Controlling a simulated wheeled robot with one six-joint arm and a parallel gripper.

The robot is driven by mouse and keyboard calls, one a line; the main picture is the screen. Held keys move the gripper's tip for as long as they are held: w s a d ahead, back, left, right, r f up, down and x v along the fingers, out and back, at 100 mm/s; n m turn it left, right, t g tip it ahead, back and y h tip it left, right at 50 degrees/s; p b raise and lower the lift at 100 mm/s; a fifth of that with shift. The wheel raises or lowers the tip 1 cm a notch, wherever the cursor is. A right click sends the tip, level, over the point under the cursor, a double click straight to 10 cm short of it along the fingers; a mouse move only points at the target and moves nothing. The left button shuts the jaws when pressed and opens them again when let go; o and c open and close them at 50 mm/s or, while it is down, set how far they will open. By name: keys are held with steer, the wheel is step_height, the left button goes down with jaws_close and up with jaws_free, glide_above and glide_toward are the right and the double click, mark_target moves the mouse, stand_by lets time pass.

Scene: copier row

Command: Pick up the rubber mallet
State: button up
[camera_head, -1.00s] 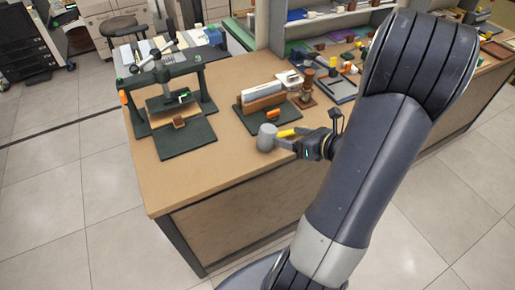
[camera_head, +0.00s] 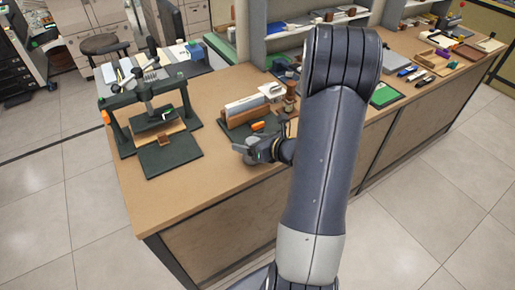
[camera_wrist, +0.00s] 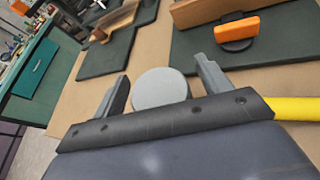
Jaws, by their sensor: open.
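The rubber mallet (camera_wrist: 160,88) lies on the wooden bench top. In the wrist view its round grey head shows between my gripper's two fingers, and its yellow handle (camera_wrist: 295,108) runs out to the right past the gripper body. My gripper (camera_wrist: 162,70) is open, with one finger on each side of the head. Whether the fingers touch the head cannot be told. In the head view my gripper (camera_head: 246,150) is low over the bench near its front edge, and it largely hides the mallet.
A dark press (camera_head: 150,112) with a dark mat (camera_head: 170,155) stands left on the bench. Behind the gripper, a dark mat carries a book-like stack (camera_head: 248,110) and an orange-handled item (camera_wrist: 237,29). Shelves stand behind. Bare bench top lies in front of the press mat.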

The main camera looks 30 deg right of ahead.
steer(key=shift+w+a, duration=0.1)
steer(key=shift+w, duration=0.1)
steer(key=shift+c, duration=0.3)
steer(key=c, duration=1.3)
step_height(320, 180, up, 10)
steer(key=shift+p, duration=0.75)
steer(key=shift+c, duration=0.2)
